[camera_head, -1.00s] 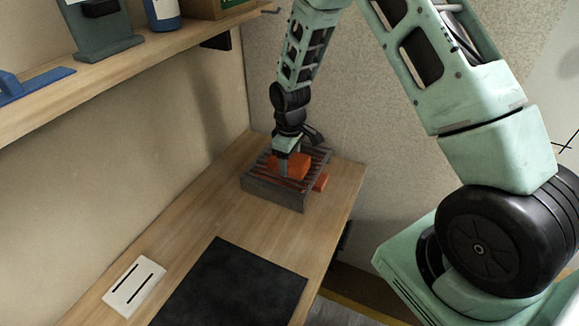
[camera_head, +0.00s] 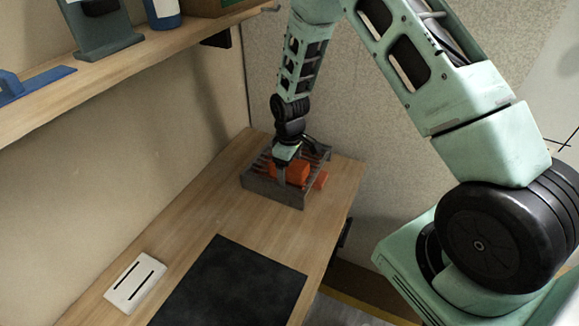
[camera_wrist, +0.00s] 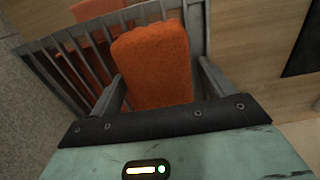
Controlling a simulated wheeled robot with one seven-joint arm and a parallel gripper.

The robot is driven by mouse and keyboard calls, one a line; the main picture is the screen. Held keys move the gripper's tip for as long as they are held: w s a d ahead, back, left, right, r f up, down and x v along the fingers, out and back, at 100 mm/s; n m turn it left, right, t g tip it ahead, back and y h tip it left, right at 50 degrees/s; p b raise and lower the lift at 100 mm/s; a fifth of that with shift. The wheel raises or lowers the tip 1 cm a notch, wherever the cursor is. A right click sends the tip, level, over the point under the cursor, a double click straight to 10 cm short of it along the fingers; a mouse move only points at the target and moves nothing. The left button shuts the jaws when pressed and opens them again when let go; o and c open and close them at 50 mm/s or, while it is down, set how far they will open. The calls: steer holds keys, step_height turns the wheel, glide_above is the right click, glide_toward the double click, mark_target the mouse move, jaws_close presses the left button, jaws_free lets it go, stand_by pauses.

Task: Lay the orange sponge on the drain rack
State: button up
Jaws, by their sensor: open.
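The orange sponge (camera_head: 296,173) lies on the slats of the grey drain rack (camera_head: 276,192) at the far end of the counter. In the wrist view the sponge (camera_wrist: 152,65) sits between the two fingers of my gripper (camera_wrist: 161,72). The fingers are apart, with a visible gap at the right finger; whether the left finger touches the sponge is unclear. The rack's slats (camera_wrist: 70,62) show beside the sponge. In the head view my gripper (camera_head: 288,165) is over the rack and partly covers the sponge.
A black mat (camera_head: 230,285) and a white slotted plate (camera_head: 135,282) lie nearer on the counter. A wooden shelf (camera_head: 110,66) runs along the left wall. Bare counter (camera_head: 215,205) lies between rack and mat.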

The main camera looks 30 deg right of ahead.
step_height(320, 180, up, 12)
steer(key=b, duration=0.2)
steer(key=s+a+r, duration=0.7)
steer(key=s+a, duration=0.3)
steer(key=a, duration=0.2)
steer(key=s+a+r, duration=0.2)
steer(key=s+a, duration=0.1)
steer(key=s, duration=0.7)
steer(key=s+a+r, duration=0.2)
steer(key=s+a, duration=0.1)
steer(key=s, duration=0.6)
steer(key=shift+s+n+y, duration=0.3)
steer(key=shift+s+n, duration=0.05)
steer(key=shift+n, duration=0.05)
